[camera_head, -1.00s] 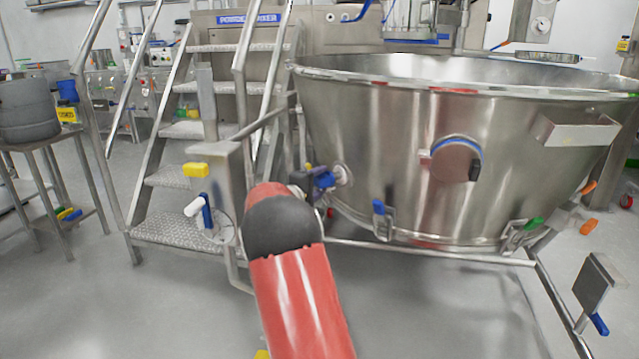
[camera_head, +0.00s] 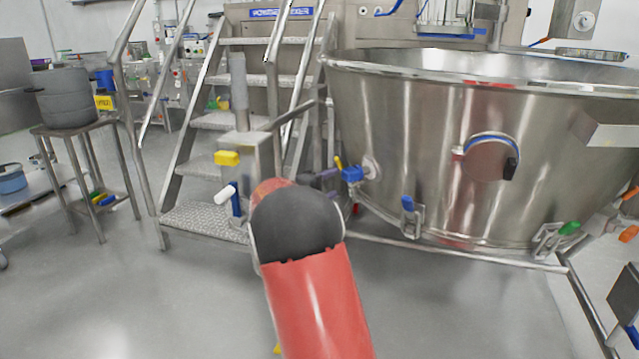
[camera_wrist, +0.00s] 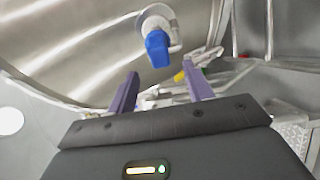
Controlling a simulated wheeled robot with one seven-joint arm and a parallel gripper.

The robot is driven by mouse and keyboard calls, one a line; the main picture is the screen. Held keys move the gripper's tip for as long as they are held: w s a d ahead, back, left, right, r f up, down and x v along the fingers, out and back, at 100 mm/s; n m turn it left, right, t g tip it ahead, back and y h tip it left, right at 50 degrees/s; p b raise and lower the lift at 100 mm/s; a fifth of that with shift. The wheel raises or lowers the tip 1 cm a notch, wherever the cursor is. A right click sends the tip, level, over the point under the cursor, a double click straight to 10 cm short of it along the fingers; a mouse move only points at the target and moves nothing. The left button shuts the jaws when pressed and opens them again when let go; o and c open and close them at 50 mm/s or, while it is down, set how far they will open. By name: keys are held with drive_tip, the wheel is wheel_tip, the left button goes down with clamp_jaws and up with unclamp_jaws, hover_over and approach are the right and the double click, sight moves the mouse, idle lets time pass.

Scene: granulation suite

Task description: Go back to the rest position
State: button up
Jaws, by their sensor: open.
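My gripper (camera_wrist: 161,92) shows in the wrist view with its two purple fingers spread apart and nothing between them. Beyond the fingertips is the blue valve handle (camera_wrist: 157,48) on the steel bowl's outlet, apart from the fingers. In the head view my red and black arm reaches up from the bottom middle toward the bowl's lower left. The blue valve (camera_head: 352,174) sits there on the bowl wall. A purple finger (camera_head: 326,178) shows just left of it; the rest of the gripper is hidden behind my arm.
The large steel bowl (camera_head: 430,130) fills the right. Metal stairs (camera_head: 215,160) with handrails stand left of my arm. A grey pot (camera_head: 68,97) stands on a table at the left. Floor (camera_head: 150,300) is clear at front left.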

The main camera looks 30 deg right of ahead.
drive_tip(key=s+a+r+m+g+y+p, duration=0.2)
drive_tip(key=s+a+r+y, duration=0.1)
drive_tip(key=s, duration=0.6)
drive_tip(key=s+a+f+m+t+y+p, duration=0.1)
drive_tip(key=s+a+y+p, duration=0.3)
drive_tip(key=s+a+y, duration=1)
drive_tip(key=s+a+t, duration=0.1)
drive_tip(key=s+a, duration=1.1)
drive_tip(key=shift+s+f+m, duration=0.25)
drive_tip(key=shift+m, duration=0.05)
